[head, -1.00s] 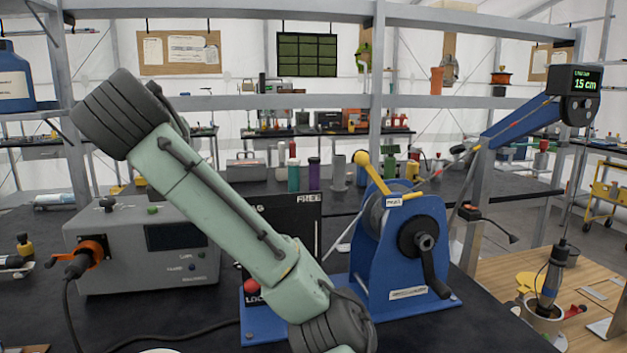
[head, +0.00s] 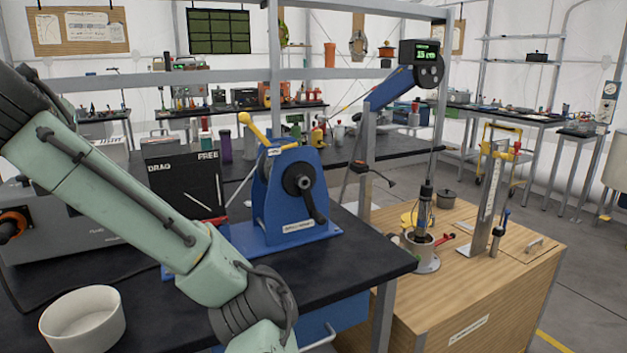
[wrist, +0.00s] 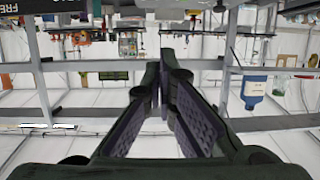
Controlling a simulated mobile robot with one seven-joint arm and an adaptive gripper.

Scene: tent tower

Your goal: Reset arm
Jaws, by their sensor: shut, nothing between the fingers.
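My gripper (wrist: 164,62) shows in the wrist view with its two dark fingers meeting at the tips. It is shut and holds nothing. The wrist view looks upside down into the tent, with shelf rails and white tent walls beyond the fingers. In the head view my pale green arm crosses the left side from upper left to bottom centre. The gripper itself lies outside the head view.
A blue winch (head: 286,190) with a yellow lever stands on the black bench (head: 360,262). A white bowl (head: 84,322) sits at the bench's front left. A wooden cabinet (head: 490,300) carries a pot (head: 417,243) under a hanging probe (head: 424,208). Grey floor is open at right.

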